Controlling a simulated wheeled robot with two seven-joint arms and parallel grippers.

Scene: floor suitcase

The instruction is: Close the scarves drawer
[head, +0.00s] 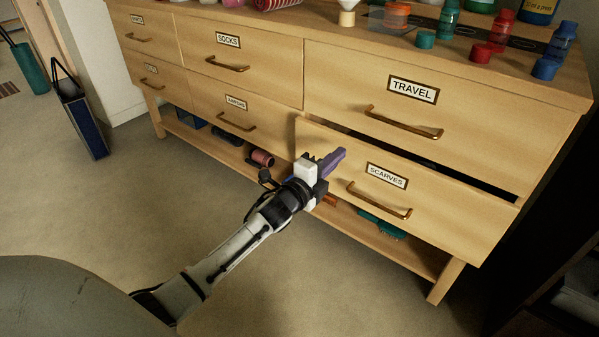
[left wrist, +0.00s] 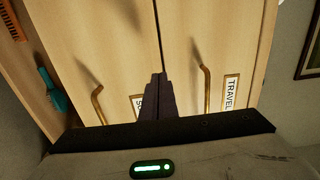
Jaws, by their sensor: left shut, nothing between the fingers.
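The scarves drawer (head: 440,204) is the lower right drawer of the wooden dresser, with a brass handle (head: 380,203) and a SCARVES label. It stands partly open, its front out past the TRAVEL drawer (head: 470,125) above, with a dark gap along its top edge. My left gripper (head: 338,158) is shut and empty, its purple fingers at the left part of the scarves drawer front, left of the handle. In the left wrist view the fingers (left wrist: 157,95) point at the scarves front (left wrist: 120,50); whether they touch it I cannot tell. My right gripper is not in view.
Bottles and caps stand on the dresser top. The open shelf below holds a teal brush (head: 381,225), a rolled item (head: 262,158) and other things. The SOCKS drawer (head: 270,65) looks shut. A dark blue bag (head: 85,122) stands at the left. The floor before the dresser is clear.

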